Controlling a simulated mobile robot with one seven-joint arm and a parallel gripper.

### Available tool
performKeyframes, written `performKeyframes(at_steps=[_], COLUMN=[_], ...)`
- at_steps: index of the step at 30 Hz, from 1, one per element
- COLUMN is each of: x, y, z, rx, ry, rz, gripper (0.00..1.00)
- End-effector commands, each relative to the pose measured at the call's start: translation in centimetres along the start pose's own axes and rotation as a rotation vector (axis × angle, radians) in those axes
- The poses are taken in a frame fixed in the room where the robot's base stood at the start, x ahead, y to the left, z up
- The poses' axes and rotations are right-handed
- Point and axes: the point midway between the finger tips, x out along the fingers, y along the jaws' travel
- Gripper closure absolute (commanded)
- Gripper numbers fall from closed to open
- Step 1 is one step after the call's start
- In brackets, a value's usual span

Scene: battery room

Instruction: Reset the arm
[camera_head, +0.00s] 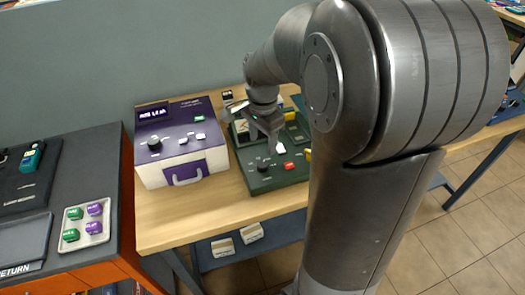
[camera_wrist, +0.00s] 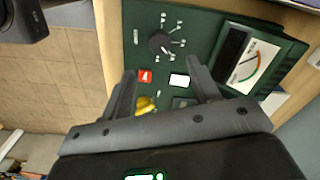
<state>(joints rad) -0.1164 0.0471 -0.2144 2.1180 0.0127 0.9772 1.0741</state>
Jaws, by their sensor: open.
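My gripper (camera_head: 268,125) is above the green tester box on the wooden bench in the head view. In the wrist view my gripper (camera_wrist: 162,84) has its two fingers spread apart with nothing between them. The green tester box (camera_head: 262,183) has a dark knob, a red button and a white button. In the wrist view the box (camera_wrist: 195,30) shows the knob (camera_wrist: 160,43), the red button (camera_wrist: 145,76), the white button (camera_wrist: 179,80) and a dial meter (camera_wrist: 252,64). My arm hides part of the bench to the right.
A purple and white box (camera_head: 182,140) with a display stands left of the tester on the wooden bench (camera_head: 170,224). A dark table at the left bears a tray (camera_head: 75,240) of green and purple blocks. Yellow things (camera_wrist: 144,104) lie near the fingers in the wrist view.

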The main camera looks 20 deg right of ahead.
Motion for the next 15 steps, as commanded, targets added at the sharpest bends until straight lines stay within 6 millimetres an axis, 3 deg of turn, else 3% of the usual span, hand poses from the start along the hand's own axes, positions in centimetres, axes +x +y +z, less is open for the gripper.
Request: performKeyframes(at_steps=[6, 15], x=[-1.9, -2.1], y=[0.0, 0.0], z=[0.0, 0.0], rx=[-0.001, -0.001], ry=[0.001, 0.000], rz=[0.000, 0.001], gripper=[0.44, 0.44])
